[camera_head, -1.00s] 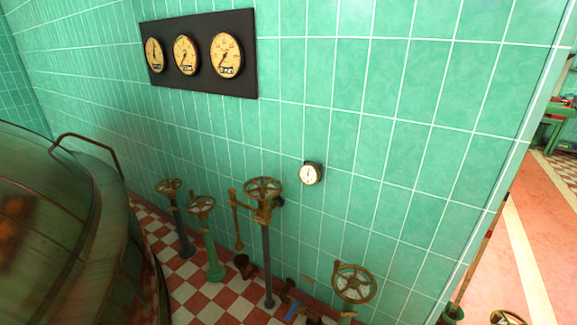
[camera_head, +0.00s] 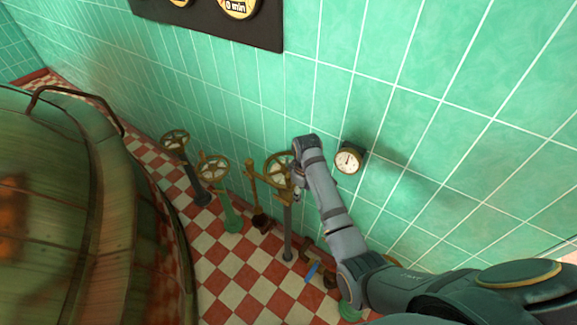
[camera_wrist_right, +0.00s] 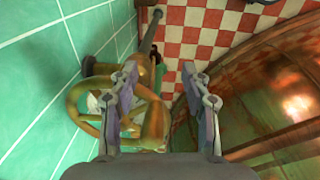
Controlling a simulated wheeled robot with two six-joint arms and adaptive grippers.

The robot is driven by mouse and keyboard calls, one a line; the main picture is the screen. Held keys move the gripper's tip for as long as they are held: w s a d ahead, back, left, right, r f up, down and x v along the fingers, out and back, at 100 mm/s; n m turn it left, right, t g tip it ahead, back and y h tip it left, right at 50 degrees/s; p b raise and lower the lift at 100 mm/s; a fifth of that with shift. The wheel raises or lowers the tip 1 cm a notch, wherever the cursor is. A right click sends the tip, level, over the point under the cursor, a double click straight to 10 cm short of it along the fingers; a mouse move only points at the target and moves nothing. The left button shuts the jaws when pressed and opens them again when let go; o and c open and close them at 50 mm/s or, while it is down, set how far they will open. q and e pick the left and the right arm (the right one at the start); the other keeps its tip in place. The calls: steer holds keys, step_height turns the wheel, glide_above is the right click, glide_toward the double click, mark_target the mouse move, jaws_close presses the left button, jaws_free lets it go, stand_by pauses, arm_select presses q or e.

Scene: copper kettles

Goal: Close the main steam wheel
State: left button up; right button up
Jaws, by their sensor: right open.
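A brass handwheel (camera_head: 279,168) on a grey post stands by the tiled wall, partly hidden by my right arm. My right gripper (camera_head: 297,188) is at this wheel's right side in the head view. In the right wrist view the gripper (camera_wrist_right: 168,95) is open. Part of the brass wheel (camera_wrist_right: 90,95) shows behind and beside the left finger, and some of its rim lies between the fingers. I cannot tell whether they touch. No label shows which wheel is the main steam one. My left gripper is not in view.
Two more handwheels stand to the left, one on a dark post (camera_head: 174,140) and one on a green post (camera_head: 214,169). A small gauge (camera_head: 349,158) is on the wall right of my arm. A large round vessel (camera_head: 75,210) fills the left side.

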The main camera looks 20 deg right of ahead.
steer(key=w+a+r+n, duration=0.1)
steer(key=r, duration=0.3)
steer(key=w+a+r+n, duration=0.1)
steer(key=w+r, duration=0.1)
steer(key=r, duration=0.2)
steer(key=w+a+r+n+g, duration=0.1)
steer(key=w+r, duration=0.1)
steer(key=r, duration=0.2)
steer(key=shift+r, duration=0.15)
steer(key=shift+a+r+n, duration=0.1)
steer(key=shift+n, duration=0.2)
step_height(320, 180, down, 5)
steer(key=b, duration=0.4)
steer(key=shift+s+b, duration=0.1)
steer(key=shift+b, duration=0.25)
step_height(320, 180, down, 4)
steer(key=shift+r+p, duration=0.1)
steer(key=shift+p, duration=0.4)
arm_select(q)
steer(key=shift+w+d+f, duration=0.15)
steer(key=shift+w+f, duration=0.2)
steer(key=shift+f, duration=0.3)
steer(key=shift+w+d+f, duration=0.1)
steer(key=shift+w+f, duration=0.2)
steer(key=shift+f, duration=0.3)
arm_select(e)
steer(key=shift+f, duration=0.85)
